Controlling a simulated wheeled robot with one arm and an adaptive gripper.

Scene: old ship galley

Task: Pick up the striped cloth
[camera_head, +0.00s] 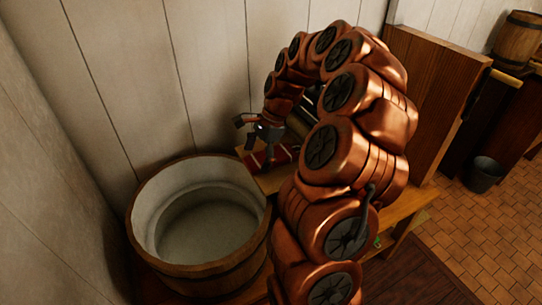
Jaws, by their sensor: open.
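A red cloth with light stripes (282,155) lies on a wooden surface behind the tub, against the pale plank wall. My arm partly hides its right side. My gripper (257,147) is open and hangs over the left part of the cloth, with its dark fingers pointing down. I cannot tell whether the fingertips touch the cloth.
A large round wooden tub (151,190), pale inside, stands just left and in front of the cloth. A wooden bench (402,207) extends right behind my arm. A tall wooden panel (432,85) rises at the right. A dark bucket (485,176) stands on the tiled floor.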

